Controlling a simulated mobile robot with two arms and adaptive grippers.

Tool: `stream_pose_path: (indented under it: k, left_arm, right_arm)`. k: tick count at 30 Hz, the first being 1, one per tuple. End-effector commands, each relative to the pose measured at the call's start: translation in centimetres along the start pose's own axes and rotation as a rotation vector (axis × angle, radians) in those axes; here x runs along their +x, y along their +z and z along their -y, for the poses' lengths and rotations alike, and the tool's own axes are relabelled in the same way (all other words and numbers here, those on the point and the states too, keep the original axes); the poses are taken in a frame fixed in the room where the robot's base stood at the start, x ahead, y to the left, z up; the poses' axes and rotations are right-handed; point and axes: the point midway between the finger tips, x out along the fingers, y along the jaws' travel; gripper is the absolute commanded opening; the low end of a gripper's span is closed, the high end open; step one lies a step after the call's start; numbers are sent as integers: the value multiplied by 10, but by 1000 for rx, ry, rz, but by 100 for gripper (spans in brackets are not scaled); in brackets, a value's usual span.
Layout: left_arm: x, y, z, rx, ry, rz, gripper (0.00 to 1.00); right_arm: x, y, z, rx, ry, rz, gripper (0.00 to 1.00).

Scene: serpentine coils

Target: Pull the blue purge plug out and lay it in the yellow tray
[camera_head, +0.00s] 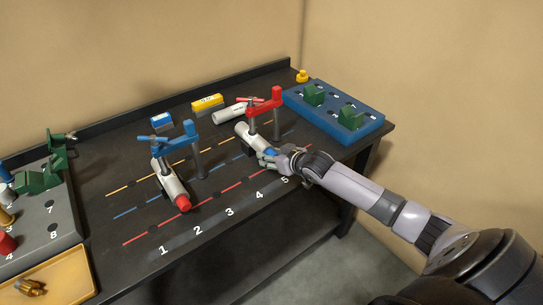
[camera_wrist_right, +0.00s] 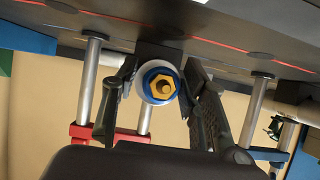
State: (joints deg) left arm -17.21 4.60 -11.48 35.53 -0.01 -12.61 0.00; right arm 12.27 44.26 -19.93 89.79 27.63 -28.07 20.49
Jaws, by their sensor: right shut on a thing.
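The blue purge plug (camera_head: 271,152) is at the near end of a white cylinder (camera_head: 251,136) held under a red clamp (camera_head: 264,106). In the right wrist view the plug (camera_wrist_right: 149,78) shows end-on as a blue ring around a brass hex, with a pale rim behind it. My right gripper (camera_head: 277,160) is shut on the plug, one finger on each side; its fingers also show in the right wrist view (camera_wrist_right: 160,88). How deep the plug sits in the cylinder is hidden. The yellow tray (camera_head: 68,274) is at the lower left, with a brass fitting (camera_head: 32,286) in it. My left gripper is not in view.
A blue clamp (camera_head: 178,145) holds another white cylinder (camera_head: 172,184) with a red end, left of my gripper. A blue rack (camera_head: 335,122) stands at the right; a grey rack (camera_head: 50,225) borders the tray. The numbered front strip of the table is clear.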

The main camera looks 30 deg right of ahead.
Motion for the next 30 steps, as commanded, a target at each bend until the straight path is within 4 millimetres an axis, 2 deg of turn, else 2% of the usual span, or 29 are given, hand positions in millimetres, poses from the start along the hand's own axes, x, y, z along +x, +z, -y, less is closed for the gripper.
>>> stream_pose_path:
  k: [30]
  left_arm:
    - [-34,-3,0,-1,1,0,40]
  right_arm:
    - [-40,20,0,0,-1,-1,0]
